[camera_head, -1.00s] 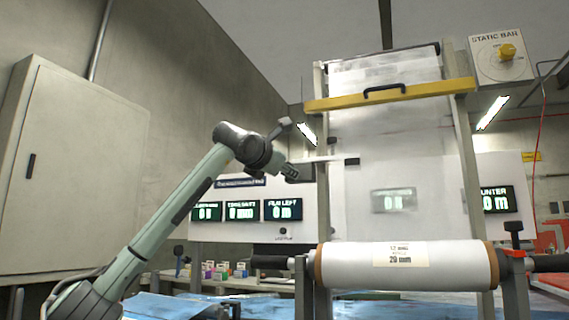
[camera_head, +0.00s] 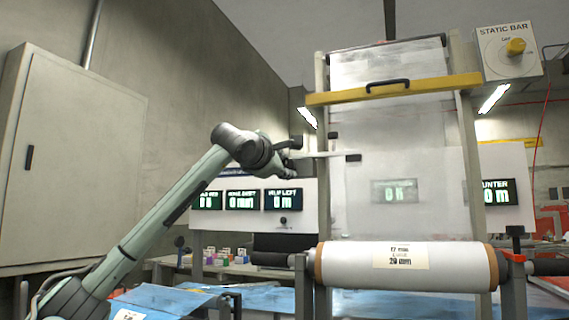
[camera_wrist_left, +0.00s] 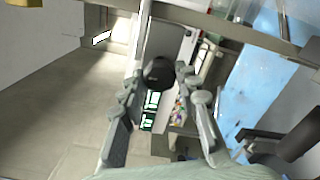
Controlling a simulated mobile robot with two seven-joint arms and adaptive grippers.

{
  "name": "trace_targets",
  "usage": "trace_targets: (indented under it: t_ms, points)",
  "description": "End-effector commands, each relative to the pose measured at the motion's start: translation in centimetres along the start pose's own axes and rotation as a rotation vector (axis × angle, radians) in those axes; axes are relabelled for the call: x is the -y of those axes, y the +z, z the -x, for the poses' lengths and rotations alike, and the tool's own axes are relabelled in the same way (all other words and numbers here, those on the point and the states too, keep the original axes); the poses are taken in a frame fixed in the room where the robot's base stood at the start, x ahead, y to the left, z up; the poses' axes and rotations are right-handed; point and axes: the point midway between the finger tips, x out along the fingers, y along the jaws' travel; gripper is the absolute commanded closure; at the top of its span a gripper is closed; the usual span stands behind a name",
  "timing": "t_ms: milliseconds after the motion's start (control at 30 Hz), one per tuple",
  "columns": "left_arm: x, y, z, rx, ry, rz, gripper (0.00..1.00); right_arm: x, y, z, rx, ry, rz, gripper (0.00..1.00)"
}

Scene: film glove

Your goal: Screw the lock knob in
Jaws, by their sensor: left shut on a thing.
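In the left wrist view a dark round knob (camera_wrist_left: 158,73), which I take for the lock knob, sits between the fingertips of my left gripper (camera_wrist_left: 162,80). The gripper is shut on it. In the head view my left gripper (camera_head: 288,153) is raised beside the left side of the film frame, in front of the display panel. It is small and seen side-on there, so the knob's thread and any contact with the frame cannot be made out. My right gripper is not in view.
A film frame (camera_head: 323,200) carries a yellow crossbar (camera_head: 430,88). A white film roll (camera_head: 350,268) lies low in front. A thin pale arm with a black end (camera_head: 353,158) is close to my gripper. A grey cabinet (camera_head: 75,170) stands left; the space between is open.

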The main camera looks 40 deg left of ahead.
Motion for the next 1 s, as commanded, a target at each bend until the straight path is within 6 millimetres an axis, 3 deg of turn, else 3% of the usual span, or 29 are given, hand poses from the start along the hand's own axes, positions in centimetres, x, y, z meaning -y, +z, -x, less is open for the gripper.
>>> trace_targets:
  t_ms: [433,467,600,1000]
  points:
    - [0.09,-0.01,0.00,0.000,-0.001,-0.013,0.98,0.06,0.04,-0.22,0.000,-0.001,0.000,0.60]
    - [0.09,-0.01,0.00,0.000,-0.001,-0.013,0.68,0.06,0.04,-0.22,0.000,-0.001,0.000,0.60]
    - [0.08,-0.01,0.00,0.000,-0.001,-0.012,0.50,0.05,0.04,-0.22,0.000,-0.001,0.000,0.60]
    - [-0.01,0.02,0.62,0.001,0.001,-0.011,0.47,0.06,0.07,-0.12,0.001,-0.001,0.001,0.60]
